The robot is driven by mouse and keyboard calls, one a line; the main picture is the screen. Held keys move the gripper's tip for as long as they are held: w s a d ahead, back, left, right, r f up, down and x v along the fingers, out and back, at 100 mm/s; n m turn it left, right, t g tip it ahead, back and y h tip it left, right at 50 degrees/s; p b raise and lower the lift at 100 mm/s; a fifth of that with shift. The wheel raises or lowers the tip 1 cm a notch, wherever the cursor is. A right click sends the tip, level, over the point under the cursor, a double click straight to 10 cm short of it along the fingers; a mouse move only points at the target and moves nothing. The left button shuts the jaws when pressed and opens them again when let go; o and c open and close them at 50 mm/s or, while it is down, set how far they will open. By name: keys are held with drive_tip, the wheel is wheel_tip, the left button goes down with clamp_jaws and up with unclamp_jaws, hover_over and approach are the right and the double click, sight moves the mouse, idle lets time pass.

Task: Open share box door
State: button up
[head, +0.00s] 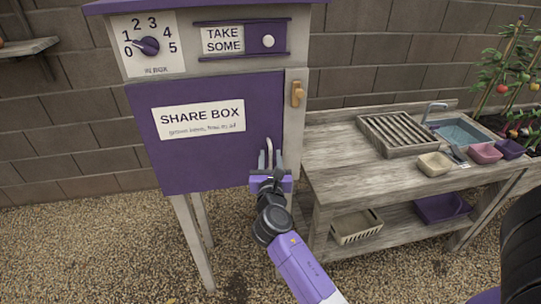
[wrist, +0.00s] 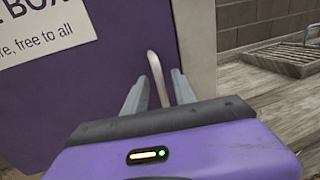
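The share box door (head: 205,150) is a purple panel with a white "SHARE BOX" label, and it looks closed in its pale wooden frame. Its pale, upright bar handle (head: 269,146) is near the lower right edge; the wrist view also shows the handle (wrist: 157,75). My gripper (head: 269,162) is at the handle. In the wrist view my gripper (wrist: 160,85) has one grey finger on each side of the handle, with a visible gap to the right finger. The lower end of the handle is hidden behind my gripper.
A small orange-brown wooden latch (head: 297,93) stands upright on the frame right of the door. Above are a number dial (head: 149,46) and a "TAKE SOME" slider (head: 267,41). A wooden bench (head: 345,165) with a sink stands close on the right. Gravel lies in front.

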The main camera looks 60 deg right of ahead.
drive_tip(key=shift+w+d, duration=0.15)
drive_tip(key=shift+d, duration=0.15)
clamp_jaws()
idle(1.3)
